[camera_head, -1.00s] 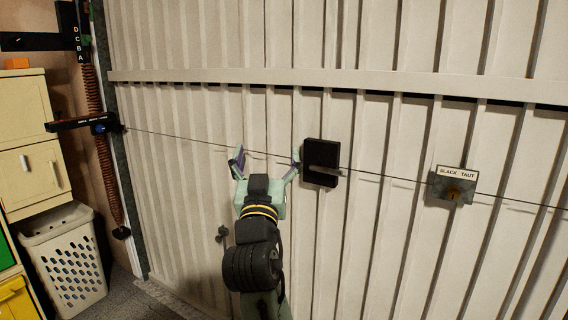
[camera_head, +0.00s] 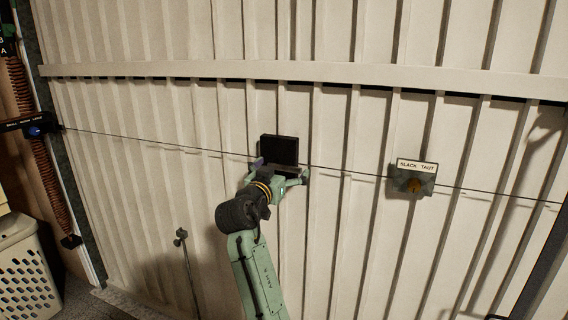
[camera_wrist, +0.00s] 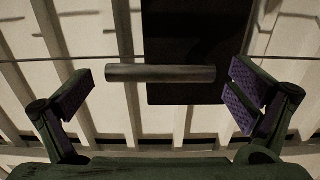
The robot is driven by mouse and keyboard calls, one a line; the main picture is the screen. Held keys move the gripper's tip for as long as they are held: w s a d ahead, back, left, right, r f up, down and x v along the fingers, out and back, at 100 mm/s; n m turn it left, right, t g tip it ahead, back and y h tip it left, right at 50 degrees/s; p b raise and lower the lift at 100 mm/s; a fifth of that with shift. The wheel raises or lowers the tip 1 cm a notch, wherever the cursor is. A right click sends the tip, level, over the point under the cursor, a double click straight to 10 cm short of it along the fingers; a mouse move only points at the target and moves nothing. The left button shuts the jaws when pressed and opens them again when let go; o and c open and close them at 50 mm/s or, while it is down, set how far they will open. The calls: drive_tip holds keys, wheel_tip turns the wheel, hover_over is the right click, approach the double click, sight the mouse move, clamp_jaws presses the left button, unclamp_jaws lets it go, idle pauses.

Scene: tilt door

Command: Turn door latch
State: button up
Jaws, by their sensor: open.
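The door latch is a black plate (camera_head: 279,149) on the ribbed white door, with a grey bar handle (camera_wrist: 160,73) across it. The plate also shows in the wrist view (camera_wrist: 185,30), dark and upright behind the bar. The bar lies level in the wrist view and reaches out past the plate's left edge. My gripper (camera_head: 281,172) is open in front of the plate, partly covering its lower part. In the wrist view my gripper's purple-padded fingers (camera_wrist: 162,92) stand apart on either side of the bar, with gaps at both ends. How near they are in depth is unclear.
A thin cable (camera_head: 150,138) runs across the door at latch height. A plate marked SLACK TAUT (camera_head: 414,177) sits to the right. A horizontal rail (camera_head: 330,73) crosses above. A white basket (camera_head: 25,275) stands at lower left.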

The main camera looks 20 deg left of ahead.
drive_tip(key=shift+w, duration=0.75)
drive_tip(key=shift+c, duration=0.4)
drive_tip(key=shift+f, duration=0.1)
drive_tip(key=c, duration=1.6)
